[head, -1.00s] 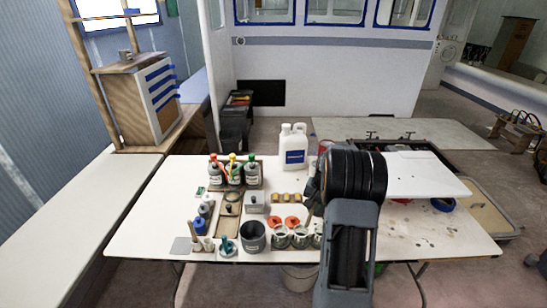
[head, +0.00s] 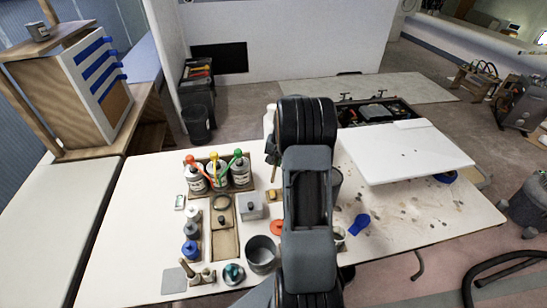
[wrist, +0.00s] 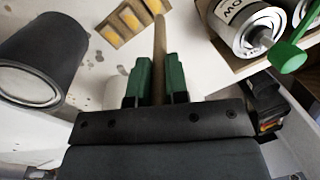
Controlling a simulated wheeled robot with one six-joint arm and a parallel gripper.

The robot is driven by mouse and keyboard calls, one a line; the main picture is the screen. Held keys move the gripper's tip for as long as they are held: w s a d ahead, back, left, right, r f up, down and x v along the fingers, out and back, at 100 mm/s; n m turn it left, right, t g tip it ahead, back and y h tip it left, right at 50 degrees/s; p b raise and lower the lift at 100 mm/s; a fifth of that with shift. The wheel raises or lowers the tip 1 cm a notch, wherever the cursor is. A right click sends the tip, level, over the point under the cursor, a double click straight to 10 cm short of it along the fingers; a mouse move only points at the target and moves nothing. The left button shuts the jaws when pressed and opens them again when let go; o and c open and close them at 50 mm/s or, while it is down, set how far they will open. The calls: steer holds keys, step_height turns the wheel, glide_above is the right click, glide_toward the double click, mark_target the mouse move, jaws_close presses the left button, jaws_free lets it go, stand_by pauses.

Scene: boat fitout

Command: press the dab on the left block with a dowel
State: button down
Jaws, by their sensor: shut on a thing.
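My gripper (wrist: 157,82) has green fingers shut on a slim wooden dowel (wrist: 160,42) that points away from the wrist. A row of small tan blocks with yellow-orange dabs (wrist: 128,18) lies just left of the dowel's far end in the wrist view. The gap between dowel and blocks cannot be judged. One block (head: 272,196) shows in the head view left of my arm; the others are hidden behind it. The block at the row's right end in the wrist view (wrist: 154,5) is partly cut off by the frame. My fingers are largely hidden in the head view.
Bottles with red, yellow and green nozzles (head: 218,174) stand left of my arm; a green nozzle (wrist: 287,56) is close at right in the wrist view. A dark cylinder (wrist: 40,52) stands at left there. A grey cup (head: 262,254) and white panel (head: 405,152) flank my arm.

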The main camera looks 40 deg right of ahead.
steer(key=shift+s+f+b, duration=0.1)
steer(key=shift+f+b, duration=1.7)
steer(key=shift+f, duration=1.05)
steer(key=shift+f+b, duration=0.5)
steer(key=shift+f, duration=0.15)
steer(key=shift+r, duration=0.1)
steer(key=shift+r+p, duration=2.4)
steer(key=shift+r, duration=1.1)
steer(key=shift+s+f, duration=0.1)
